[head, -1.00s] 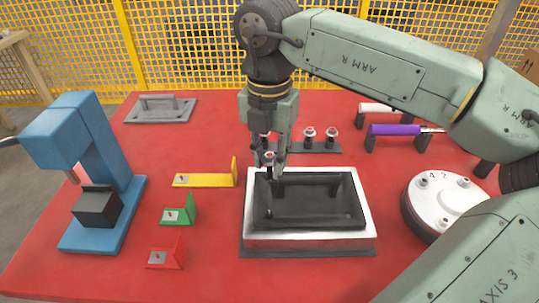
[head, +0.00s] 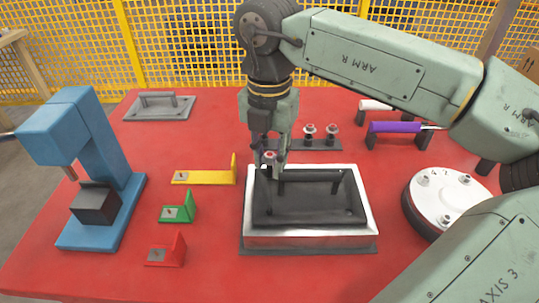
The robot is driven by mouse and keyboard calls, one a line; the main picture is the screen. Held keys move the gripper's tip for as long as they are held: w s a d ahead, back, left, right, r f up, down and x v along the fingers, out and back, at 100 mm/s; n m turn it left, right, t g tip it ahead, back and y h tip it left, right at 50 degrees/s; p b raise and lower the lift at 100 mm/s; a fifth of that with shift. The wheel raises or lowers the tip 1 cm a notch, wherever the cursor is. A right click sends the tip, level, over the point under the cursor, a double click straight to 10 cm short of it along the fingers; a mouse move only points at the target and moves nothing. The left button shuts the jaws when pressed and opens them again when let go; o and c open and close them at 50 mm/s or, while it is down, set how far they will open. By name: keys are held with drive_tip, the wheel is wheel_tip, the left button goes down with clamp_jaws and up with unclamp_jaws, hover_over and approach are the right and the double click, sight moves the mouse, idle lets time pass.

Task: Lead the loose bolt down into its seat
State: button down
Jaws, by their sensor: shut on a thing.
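My gripper (head: 271,164) points down over the back left corner of the white-rimmed housing (head: 308,238). Its fingers are closed around the loose bolt (head: 269,155), whose reddish-and-pale head shows between them. The bolt looks about upright. Its lower end is hard to make out against the dark inside of the housing, so I cannot tell whether it touches the seat. The seat itself is hidden by the fingers and the housing rim.
Two similar bolts (head: 309,131) stand in a dark rack behind the housing. Yellow (head: 207,178), green (head: 180,208) and red (head: 166,251) brackets lie left, beside a blue press (head: 104,165). A white round plate (head: 450,200) and a purple-handled tool (head: 395,128) are right.

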drive_tip(key=shift+f+b, duration=1.15)
drive_tip(key=shift+f, duration=0.1)
idle(0.3)
drive_tip(key=c, duration=1.2)
unclamp_jaws()
drive_tip(key=shift+c, duration=0.2)
wheel_tip(320, 180, up, 12)
drive_tip(key=shift+a+r, duration=0.1)
